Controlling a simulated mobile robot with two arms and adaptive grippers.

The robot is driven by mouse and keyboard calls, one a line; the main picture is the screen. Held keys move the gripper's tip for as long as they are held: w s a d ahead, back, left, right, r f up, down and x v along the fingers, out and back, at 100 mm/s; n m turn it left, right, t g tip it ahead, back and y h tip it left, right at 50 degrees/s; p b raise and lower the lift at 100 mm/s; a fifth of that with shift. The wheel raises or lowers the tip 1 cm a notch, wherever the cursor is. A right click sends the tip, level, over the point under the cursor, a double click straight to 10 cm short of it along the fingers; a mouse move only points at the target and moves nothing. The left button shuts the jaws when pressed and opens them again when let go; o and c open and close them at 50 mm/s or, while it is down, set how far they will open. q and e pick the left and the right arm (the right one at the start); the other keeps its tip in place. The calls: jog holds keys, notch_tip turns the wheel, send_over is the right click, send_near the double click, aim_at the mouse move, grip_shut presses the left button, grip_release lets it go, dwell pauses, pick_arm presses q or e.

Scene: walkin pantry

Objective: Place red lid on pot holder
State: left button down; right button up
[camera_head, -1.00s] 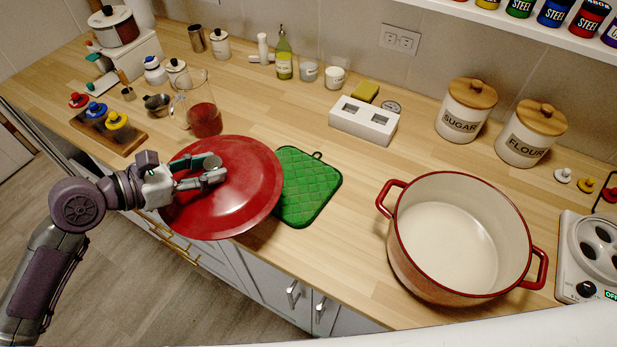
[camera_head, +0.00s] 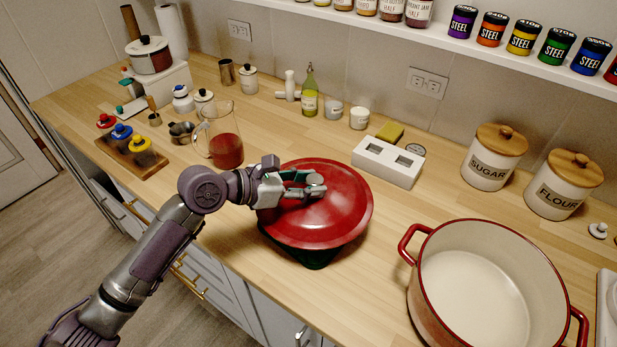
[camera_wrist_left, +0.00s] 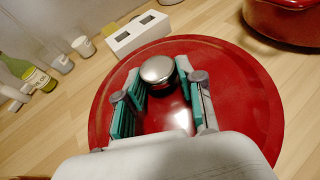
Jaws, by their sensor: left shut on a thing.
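The round red lid (camera_head: 335,215) has a silver knob (camera_wrist_left: 158,71), seen in the left wrist view. My left gripper (camera_head: 314,184) is shut on the lid by this knob, with a green-padded finger on each side of it. The lid is over the green pot holder (camera_head: 318,259) in the head view and hides most of it; only a dark front edge shows below the rim. I cannot tell whether the lid touches the pot holder. My right gripper is not in view.
A red pot (camera_head: 475,280) without a cover stands to the right. A glass jug (camera_head: 222,150) of red liquid stands behind and left of the lid. A white block with two slots (camera_head: 388,162) is behind the lid. The counter's front edge is close.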

aim_at(308, 201)
pick_arm(q)
jog(key=shift+f, duration=2.4)
jog(key=shift+d, duration=0.1)
jog(key=c, duration=1)
grip_release()
jog(key=shift+f, duration=0.3)
jog(key=shift+c, duration=0.2)
jog(key=o, duration=0.3)
jog(key=shift+r, duration=0.1)
jog(key=b+v, duration=0.1)
jog(key=v, duration=1.1)
jog(key=shift+r, duration=0.15)
